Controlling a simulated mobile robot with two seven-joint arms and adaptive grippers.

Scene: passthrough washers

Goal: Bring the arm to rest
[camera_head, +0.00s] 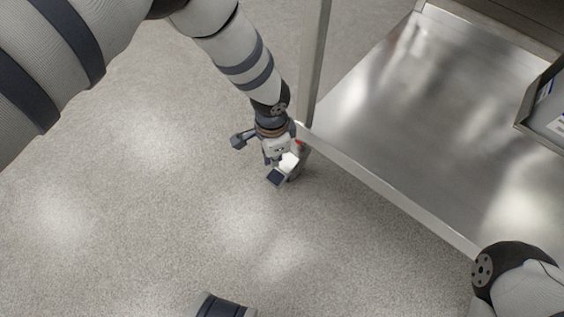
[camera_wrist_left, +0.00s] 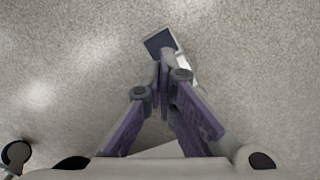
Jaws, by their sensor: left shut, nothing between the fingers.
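My left arm comes in from the upper left in the head view and hangs down beside the metal table's corner. My left gripper (camera_head: 281,172) is at its end, over the bare floor. In the left wrist view the two dark fingers of the left gripper (camera_wrist_left: 166,62) come together at the tips with nothing held between them. A dark square pad with a pale edge shows just beyond the tips; I cannot tell whether it belongs to the gripper. Part of my right arm shows at the lower right of the head view, but its gripper is out of view.
A metal table (camera_head: 400,110) with a shiny top fills the right side; its front edge and an upright post (camera_head: 314,60) are close to my left wrist. A grey tray (camera_head: 545,105) is at the far right. The speckled floor (camera_head: 130,220) to the left is clear.

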